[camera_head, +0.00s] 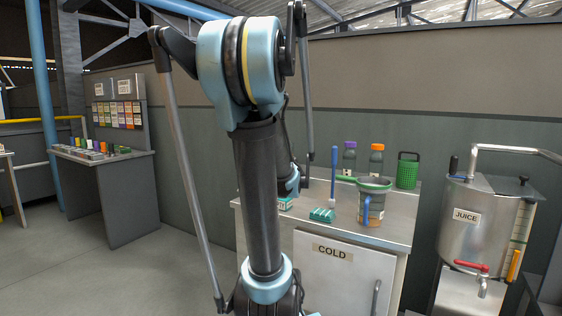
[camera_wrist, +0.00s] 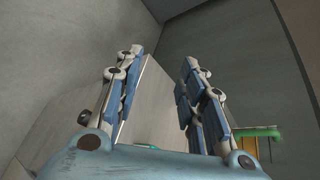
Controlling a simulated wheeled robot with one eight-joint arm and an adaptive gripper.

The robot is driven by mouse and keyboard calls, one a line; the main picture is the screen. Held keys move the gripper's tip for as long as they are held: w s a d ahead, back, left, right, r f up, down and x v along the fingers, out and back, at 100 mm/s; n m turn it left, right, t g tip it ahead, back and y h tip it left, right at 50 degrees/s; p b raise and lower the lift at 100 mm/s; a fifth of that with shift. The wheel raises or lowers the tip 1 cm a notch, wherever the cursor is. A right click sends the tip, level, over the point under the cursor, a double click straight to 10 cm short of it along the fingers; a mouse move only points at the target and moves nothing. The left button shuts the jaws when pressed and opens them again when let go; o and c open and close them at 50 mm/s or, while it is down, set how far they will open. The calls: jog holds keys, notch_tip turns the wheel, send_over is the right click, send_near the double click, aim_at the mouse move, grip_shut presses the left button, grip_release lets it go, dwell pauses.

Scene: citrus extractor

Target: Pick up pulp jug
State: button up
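A see-through jug (camera_head: 371,208) with a blue handle and orange-brown contents stands upright on the counter in the head view. It is the only jug I make out, and no label on it is readable. A green strainer (camera_head: 366,183) sits over its top. In the wrist view, a green rim with orange below it (camera_wrist: 258,134) shows at the right edge, probably the strainer and jug. My gripper (camera_wrist: 162,56) is open, its two fingers apart with nothing between them. The jug lies outside the fingers, to their right. In the head view my arm mostly hides the gripper.
The steel counter (camera_head: 393,236) also holds a teal box (camera_head: 322,215), an upright blue-handled tool (camera_head: 334,175), bottles with purple (camera_head: 349,160) and orange caps (camera_head: 376,162), and a green basket (camera_head: 407,171). A juice tank (camera_head: 480,225) stands right. A wall is close behind.

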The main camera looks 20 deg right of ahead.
jog(key=w+d+r+m+t+h, duration=0.2)
jog(key=w+d+r+m+t, duration=0.1)
jog(key=d+m, duration=0.55)
jog(key=w+d+r+m+t+h, duration=0.25)
jog(key=d+m, duration=0.25)
jog(key=d, duration=0.7)
jog(key=shift+n+t, duration=0.25)
jog(key=shift+w+a+f, duration=0.15)
jog(key=shift+w, duration=4.35)
jog(key=shift+w+a+f, duration=0.1)
jog(key=shift+w+a, duration=0.05)
jog(key=shift+w, duration=4.3)
grip_shut()
